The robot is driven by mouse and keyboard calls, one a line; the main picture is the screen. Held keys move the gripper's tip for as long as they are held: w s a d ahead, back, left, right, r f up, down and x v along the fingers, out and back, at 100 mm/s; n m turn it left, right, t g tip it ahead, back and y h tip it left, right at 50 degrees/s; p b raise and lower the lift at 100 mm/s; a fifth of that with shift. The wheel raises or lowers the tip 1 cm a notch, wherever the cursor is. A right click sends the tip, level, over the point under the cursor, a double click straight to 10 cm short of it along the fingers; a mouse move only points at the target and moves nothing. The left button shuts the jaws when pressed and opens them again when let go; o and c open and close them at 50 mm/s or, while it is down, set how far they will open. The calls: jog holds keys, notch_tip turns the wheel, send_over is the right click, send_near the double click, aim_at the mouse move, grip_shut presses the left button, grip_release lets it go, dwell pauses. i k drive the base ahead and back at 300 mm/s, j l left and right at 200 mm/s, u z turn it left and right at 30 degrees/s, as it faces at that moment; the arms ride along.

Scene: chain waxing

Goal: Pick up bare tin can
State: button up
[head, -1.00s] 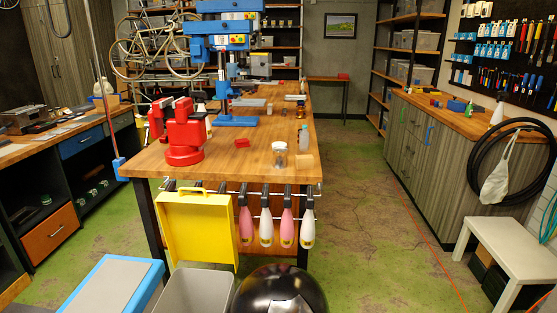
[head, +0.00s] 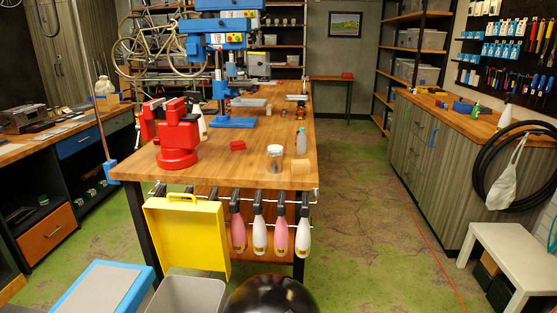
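A small cylindrical container (head: 275,158) stands upright near the right front corner of the wooden workbench (head: 245,172). It looks like a clear or silvery jar or can with a pale top. I cannot tell for sure whether it is the bare tin can. My gripper is not in view.
A black rounded shape (head: 273,296) is below. The right aisle floor (head: 365,210) is clear.

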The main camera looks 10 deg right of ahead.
aim_at(274, 158)
jog(key=i+l, duration=0.2)
jog(key=l, duration=0.25)
jog(key=i+l+u, duration=0.1)
jog(key=i+l, duration=0.15)
jog(key=l, duration=0.15)
jog(key=i+l, duration=0.2)
jog(key=l, duration=0.25)
jog(key=i+l+u, duration=0.1)
jog(key=l, duration=0.35)
jog(key=i+l, duration=0.3)
jog(key=l, duration=0.15)
jog(key=i+l+u, duration=0.1)
jog(key=l, duration=0.35)
jog(key=i+l, duration=0.25)
jog(key=l, duration=0.25)
jog(key=i+l+u, duration=0.1)
jog(key=l, duration=0.35)
jog(key=i, duration=0.5)
